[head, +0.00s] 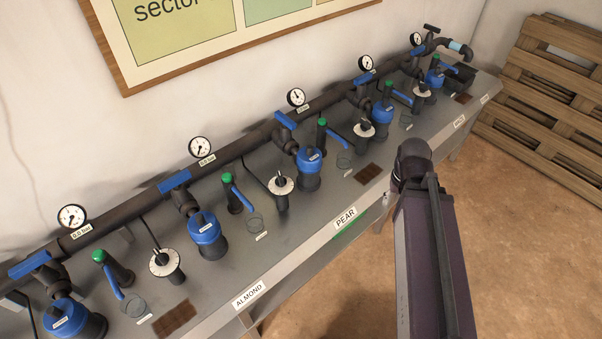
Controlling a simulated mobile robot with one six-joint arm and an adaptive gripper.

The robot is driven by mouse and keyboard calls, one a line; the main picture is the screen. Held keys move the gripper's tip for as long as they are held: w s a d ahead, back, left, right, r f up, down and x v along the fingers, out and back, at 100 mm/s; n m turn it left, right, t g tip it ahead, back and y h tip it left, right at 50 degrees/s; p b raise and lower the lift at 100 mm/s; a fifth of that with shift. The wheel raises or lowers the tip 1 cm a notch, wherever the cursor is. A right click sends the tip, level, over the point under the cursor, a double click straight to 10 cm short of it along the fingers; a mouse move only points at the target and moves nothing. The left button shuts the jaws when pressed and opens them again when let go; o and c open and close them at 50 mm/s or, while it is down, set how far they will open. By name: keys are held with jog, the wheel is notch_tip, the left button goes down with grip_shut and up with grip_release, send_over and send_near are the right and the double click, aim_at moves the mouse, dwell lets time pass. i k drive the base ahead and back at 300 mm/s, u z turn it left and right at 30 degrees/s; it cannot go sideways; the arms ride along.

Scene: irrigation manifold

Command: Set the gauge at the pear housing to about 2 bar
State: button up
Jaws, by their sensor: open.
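The PEAR label (345,217) is on the bench's front edge, with a green strip (349,229) below it. Behind it stands a blue-capped dark housing (308,166), apparently the pear one, with small unreadable lettering. Above it on the pipe are a blue lever (286,120) and a round white gauge (297,97); its needle and tag are too small to read. White-disc dials with black knobs stand on both sides, one to the left (281,184) and one to the right (364,129); which belongs to this housing is unclear. My gripper is not in view; only my arm shows.
Similar housings line the bench, including one behind the ALMOND label (249,295) with a cap (204,227). Green-topped valves (322,134), clear cups (345,160) and brown mats (368,173) stand between. Pallets (545,100) lean at right. Floor at lower right is clear.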

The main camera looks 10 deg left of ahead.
aim_at(280, 182)
jog(key=z, duration=0.35)
jog(key=k, duration=1.5)
jog(key=u, duration=0.75)
jog(key=i, duration=1)
jog(key=u, duration=0.05)
